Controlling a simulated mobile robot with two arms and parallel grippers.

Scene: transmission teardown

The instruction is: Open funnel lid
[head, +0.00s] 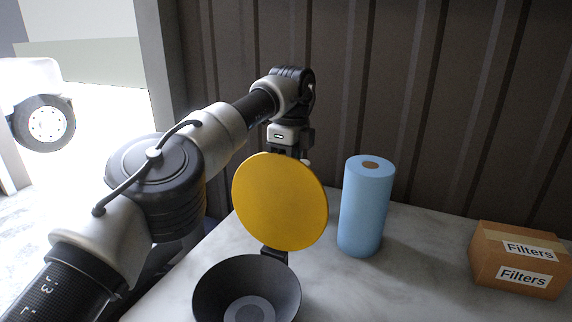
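The funnel (280,292) is a black bowl on the table at the bottom middle of the head view. Its round yellow lid (280,201) stands upright above the funnel's back rim, joined there by a black hinge. The funnel's inside is uncovered. My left gripper (290,152) is behind the lid's top edge, and the lid hides its fingertips. I cannot tell whether it is open or shut, or whether it touches the lid. My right gripper is not in view.
A blue paper roll (366,208) stands on the pale table (415,262) just right of the lid. A cardboard box labelled Filters (519,259) sits at the right. A dark ribbed wall (420,90) is behind. The table between roll and box is clear.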

